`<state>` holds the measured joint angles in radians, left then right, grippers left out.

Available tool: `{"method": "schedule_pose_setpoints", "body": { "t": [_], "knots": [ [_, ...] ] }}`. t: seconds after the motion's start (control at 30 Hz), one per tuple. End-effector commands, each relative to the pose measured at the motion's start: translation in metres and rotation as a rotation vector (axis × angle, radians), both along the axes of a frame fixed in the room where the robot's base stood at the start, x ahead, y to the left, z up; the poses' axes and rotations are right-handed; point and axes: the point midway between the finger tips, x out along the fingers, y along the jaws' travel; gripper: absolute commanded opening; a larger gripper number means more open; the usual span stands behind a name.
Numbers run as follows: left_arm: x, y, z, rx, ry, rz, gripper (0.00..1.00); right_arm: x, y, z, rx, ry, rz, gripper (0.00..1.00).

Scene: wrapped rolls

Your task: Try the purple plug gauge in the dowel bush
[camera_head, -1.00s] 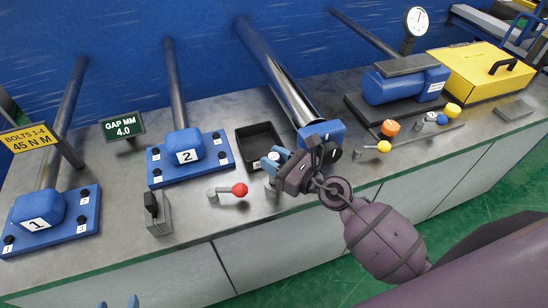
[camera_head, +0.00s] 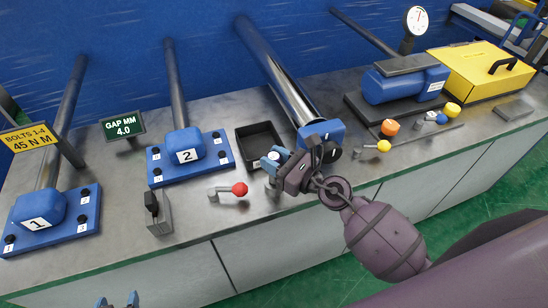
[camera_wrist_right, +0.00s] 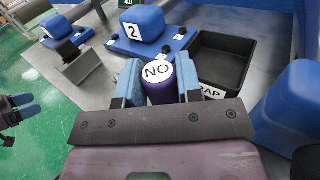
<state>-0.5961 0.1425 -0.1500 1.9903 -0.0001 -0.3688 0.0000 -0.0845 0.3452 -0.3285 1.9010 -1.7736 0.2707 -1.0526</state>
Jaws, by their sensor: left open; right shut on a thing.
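My right gripper (camera_head: 274,161) is shut on the purple plug gauge, above the front part of the bench. In the right wrist view the purple plug gauge (camera_wrist_right: 160,88) stands between the blue fingers, its white end marked NO facing the camera. In the head view the gauge's white end (camera_head: 273,156) shows between the fingertips, and its lower end is hidden. A small grey metal piece (camera_head: 271,190) shows just below the gripper; I cannot tell whether it is the dowel bush or whether the gauge touches it. My left gripper (camera_head: 117,302) is open and empty at the bottom edge.
A black tray (camera_head: 243,133) lies behind the right gripper. A red-knobbed lever (camera_head: 239,189) is to its left, a yellow-knobbed one (camera_head: 383,146) to its right. A blue block marked 2 (camera_head: 186,145) and a dark upright block (camera_head: 158,213) stand further left.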

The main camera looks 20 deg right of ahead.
Motion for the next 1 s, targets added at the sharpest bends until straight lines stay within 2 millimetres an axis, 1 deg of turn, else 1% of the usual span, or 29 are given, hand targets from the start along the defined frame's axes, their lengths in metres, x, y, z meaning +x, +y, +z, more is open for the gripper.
{"method": "schedule_pose_setpoints", "body": {
  "t": [0.5, 1.0],
  "knots": [
    [-0.0061, 0.0009, -0.01, 0.0, 0.013, 0.004, 0.63, 0.0001, 0.0001, -0.0063, 0.0, -0.002, 0.0, 0.12],
    [-0.0025, 0.0003, -0.0073, 0.0, 0.006, 0.002, 0.63, 0.0, -0.0001, -0.0062, -0.001, -0.001, 0.0, 0.12]
  ]
}}
